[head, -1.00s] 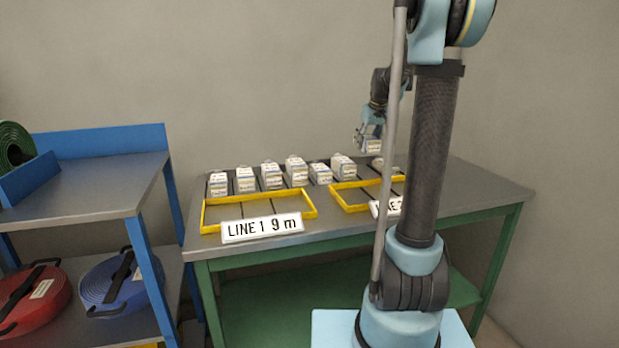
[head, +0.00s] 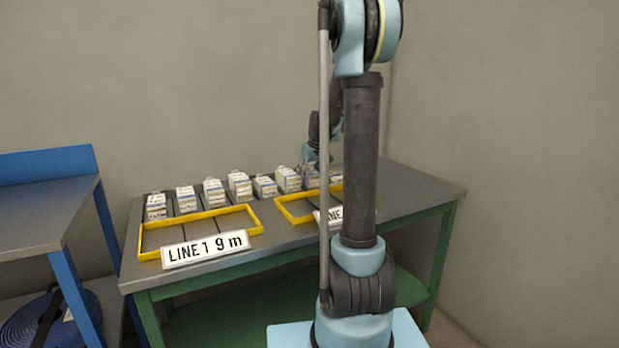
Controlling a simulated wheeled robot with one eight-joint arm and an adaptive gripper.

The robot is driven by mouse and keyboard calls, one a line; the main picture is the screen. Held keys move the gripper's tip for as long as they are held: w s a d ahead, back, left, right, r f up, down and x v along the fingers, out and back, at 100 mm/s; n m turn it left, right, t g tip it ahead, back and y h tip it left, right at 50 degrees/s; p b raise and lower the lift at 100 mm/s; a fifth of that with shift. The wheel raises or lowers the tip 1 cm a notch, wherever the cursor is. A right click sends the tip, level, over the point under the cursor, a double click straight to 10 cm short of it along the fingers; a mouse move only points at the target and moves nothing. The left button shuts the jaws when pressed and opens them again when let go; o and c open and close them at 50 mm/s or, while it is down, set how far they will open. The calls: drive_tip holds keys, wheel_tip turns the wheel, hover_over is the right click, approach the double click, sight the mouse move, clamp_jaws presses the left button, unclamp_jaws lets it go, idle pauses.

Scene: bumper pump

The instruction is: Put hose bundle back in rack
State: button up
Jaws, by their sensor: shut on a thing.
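A blue hose bundle (head: 40,325), a flat coil with a dark strap, lies on the lower shelf of the blue rack (head: 45,160) at the lower left, partly cut off by the picture edge. My gripper (head: 311,170) is small and far off at the back of the green-legged table, at the right end of a row of white labelled boxes (head: 240,185). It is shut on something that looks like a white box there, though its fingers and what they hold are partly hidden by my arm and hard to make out.
Two yellow frames stand on the table; the left frame (head: 200,212) has a "LINE 1 9 m" sign (head: 205,249). The right frame (head: 290,215) is partly behind my arm. The rack's upper shelf is bare where visible. The table's right end (head: 415,190) is clear.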

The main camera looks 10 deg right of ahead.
drive_tip(key=o, duration=1.4)
drive_tip(key=shift+f, duration=0.1)
drive_tip(key=v, duration=1.2)
drive_tip(key=shift+s, duration=0.1)
